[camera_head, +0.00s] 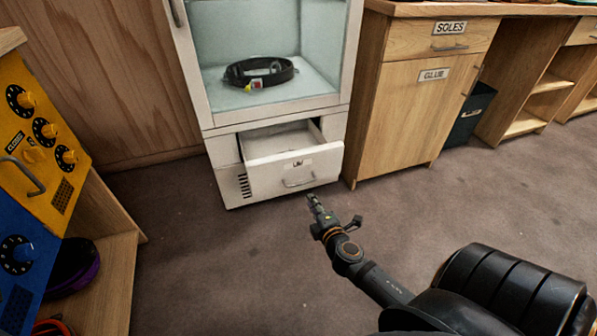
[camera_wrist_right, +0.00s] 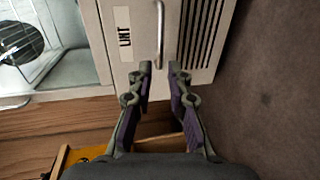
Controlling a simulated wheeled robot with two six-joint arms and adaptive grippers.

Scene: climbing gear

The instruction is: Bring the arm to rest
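My right gripper (camera_head: 315,203) is in front of the white cabinet's lower drawer (camera_head: 294,162), just below and right of its handle (camera_head: 299,182). The drawer is pulled partly out, and its inside looks empty where it shows. In the right wrist view, the two fingers of the gripper (camera_wrist_right: 160,69) stand apart with nothing between them. The drawer's label (camera_wrist_right: 123,33) reads "LINT". My left gripper is not in view.
A black coiled strap (camera_head: 259,72) lies in the glass-fronted cabinet (camera_head: 206,112) above the drawer. Wooden cupboards (camera_head: 408,115) stand to the right. A yellow and blue knob panel (camera_head: 45,150) is at the left. The carpet floor (camera_head: 230,265) between is clear.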

